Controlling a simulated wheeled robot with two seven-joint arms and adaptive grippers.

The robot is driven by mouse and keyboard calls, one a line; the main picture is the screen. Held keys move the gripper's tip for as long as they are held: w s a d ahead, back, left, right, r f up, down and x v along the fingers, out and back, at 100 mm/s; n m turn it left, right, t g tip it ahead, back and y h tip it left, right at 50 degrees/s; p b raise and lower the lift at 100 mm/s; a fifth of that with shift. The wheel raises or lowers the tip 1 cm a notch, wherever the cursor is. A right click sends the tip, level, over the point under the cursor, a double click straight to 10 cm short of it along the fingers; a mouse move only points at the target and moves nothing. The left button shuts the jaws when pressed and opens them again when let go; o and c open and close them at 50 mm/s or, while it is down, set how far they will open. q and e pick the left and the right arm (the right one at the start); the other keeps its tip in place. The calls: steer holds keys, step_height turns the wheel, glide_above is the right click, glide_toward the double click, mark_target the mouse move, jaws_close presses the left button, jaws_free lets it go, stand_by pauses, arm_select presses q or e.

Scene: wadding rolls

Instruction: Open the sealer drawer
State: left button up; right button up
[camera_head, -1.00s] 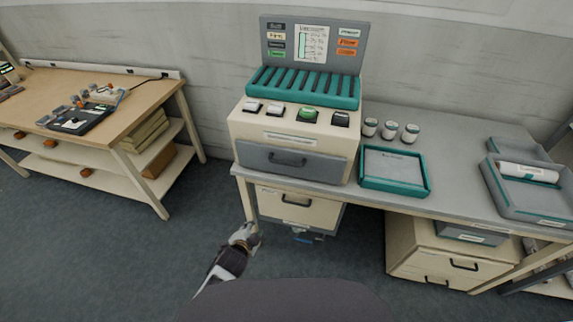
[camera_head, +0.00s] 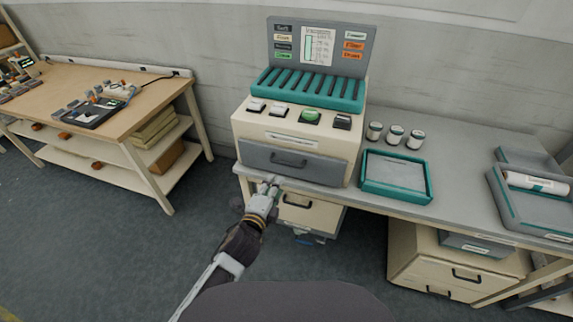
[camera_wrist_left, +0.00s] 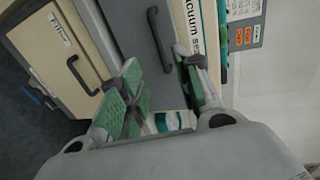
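The sealer (camera_head: 296,130) is a beige machine on the grey bench, with square buttons, one round green button and a teal slotted top. Its grey drawer (camera_head: 260,155) has a dark bar handle (camera_head: 288,161) on the front and looks closed. In the left wrist view the drawer front (camera_wrist_left: 126,25) and its handle (camera_wrist_left: 159,40) appear turned sideways, ahead of the fingers. My left gripper (camera_head: 271,181) is just below and in front of the drawer, left of the handle. Its green-padded fingers (camera_wrist_left: 163,88) are apart with nothing between them, and the handle lies beyond their tips. My right gripper is not in view.
A beige under-bench drawer (camera_head: 306,211) with its own handle sits below the sealer. A teal tray (camera_head: 397,174) and several jars (camera_head: 395,134) stand to the right on the bench. Floor (camera_head: 110,245) is clear at left, before a wooden table (camera_head: 135,100).

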mark_target(287, 164)
arm_select(q)
steer(key=shift+w, duration=0.1)
steer(key=shift+p+x, duration=0.3)
steer(key=shift+x, duration=6.55)
jaws_close()
